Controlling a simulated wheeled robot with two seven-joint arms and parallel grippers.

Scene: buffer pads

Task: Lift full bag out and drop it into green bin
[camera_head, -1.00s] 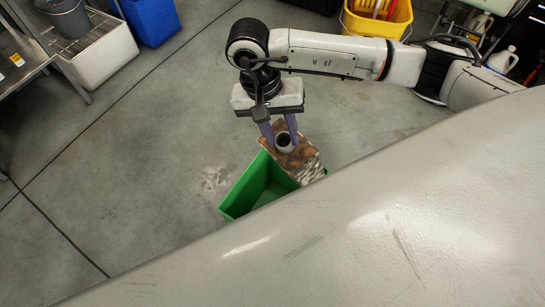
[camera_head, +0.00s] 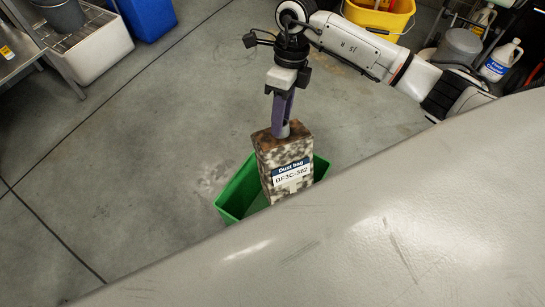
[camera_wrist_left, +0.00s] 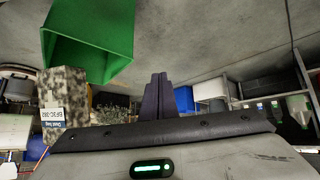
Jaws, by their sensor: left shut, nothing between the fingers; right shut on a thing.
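That gripper's purple fingers are shut on the collar. The green bin (camera_head: 232,203) stands on the floor beneath the bag; the grey surface in front hides its near part. In the upside-down left wrist view, the bag (camera_wrist_left: 72,88) is at the mouth of the green bin (camera_wrist_left: 110,35). My left gripper (camera_wrist_left: 158,78) is shut and empty there, apart from both.
A large grey surface (camera_head: 380,230) fills the lower right. A yellow bucket (camera_head: 380,18) and white jugs (camera_head: 500,60) stand at the back right. A white sink basin (camera_head: 90,50) and blue bin (camera_head: 148,15) are at the back left. The floor left of the green bin is clear.

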